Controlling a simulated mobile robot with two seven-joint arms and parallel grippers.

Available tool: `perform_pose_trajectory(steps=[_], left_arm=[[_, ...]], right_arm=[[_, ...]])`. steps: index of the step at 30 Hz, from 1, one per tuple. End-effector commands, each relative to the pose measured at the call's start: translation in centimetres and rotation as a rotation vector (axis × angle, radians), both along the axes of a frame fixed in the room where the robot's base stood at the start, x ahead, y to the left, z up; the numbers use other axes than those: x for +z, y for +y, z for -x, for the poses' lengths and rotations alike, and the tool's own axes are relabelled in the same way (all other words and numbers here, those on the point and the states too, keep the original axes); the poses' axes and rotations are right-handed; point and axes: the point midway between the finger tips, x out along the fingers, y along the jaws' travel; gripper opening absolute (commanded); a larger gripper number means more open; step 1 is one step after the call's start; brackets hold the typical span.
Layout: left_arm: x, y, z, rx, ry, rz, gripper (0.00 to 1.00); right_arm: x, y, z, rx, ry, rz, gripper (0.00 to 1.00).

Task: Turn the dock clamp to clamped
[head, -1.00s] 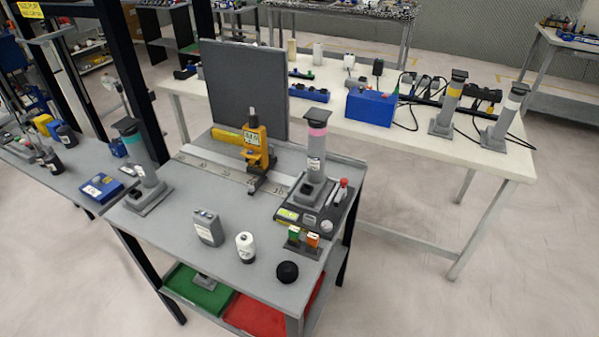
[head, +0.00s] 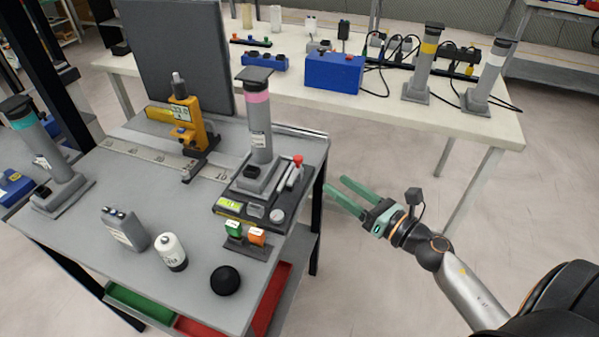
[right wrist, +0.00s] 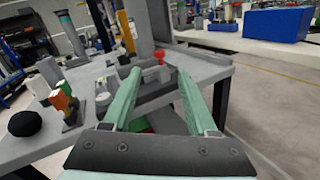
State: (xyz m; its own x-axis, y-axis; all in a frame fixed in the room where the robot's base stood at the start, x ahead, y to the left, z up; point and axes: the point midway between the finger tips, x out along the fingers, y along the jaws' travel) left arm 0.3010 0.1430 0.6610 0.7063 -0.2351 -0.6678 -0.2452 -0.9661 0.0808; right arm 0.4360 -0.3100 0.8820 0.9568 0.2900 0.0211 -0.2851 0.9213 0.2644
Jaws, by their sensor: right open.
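A dark dock (head: 240,209) with a lit green display sits near the right edge of the grey table. A grey cylinder with a pink band (head: 258,125) stands upright on it. A lever with a red knob (head: 297,161), which looks like the dock clamp, is at the dock's right side. The red knob also shows in the right wrist view (right wrist: 159,57), beyond the fingers. My right gripper (head: 343,196) is open and empty, with green fingers, to the right of the table and apart from the dock. The right wrist view shows its spread fingers (right wrist: 157,92). My left gripper is not in view.
A yellow gauge (head: 190,125) stands behind. A white table (head: 455,123) is at the back right.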

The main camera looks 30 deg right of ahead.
Motion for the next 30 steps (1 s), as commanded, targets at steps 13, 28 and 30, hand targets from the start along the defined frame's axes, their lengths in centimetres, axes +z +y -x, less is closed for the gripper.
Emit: perform_pose_trajectory(steps=[13, 28, 30], left_arm=[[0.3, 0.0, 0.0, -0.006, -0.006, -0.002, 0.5], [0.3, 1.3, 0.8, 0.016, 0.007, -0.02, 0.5], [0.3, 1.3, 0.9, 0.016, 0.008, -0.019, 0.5]], right_arm=[[0.4, 0.6, -3.1, 0.039, -0.066, 0.265, 0.58], [0.1, 3.2, -10.6, 0.037, -0.064, 0.26, 0.58], [0.1, 3.4, -11.2, 0.038, -0.064, 0.259, 0.58]])
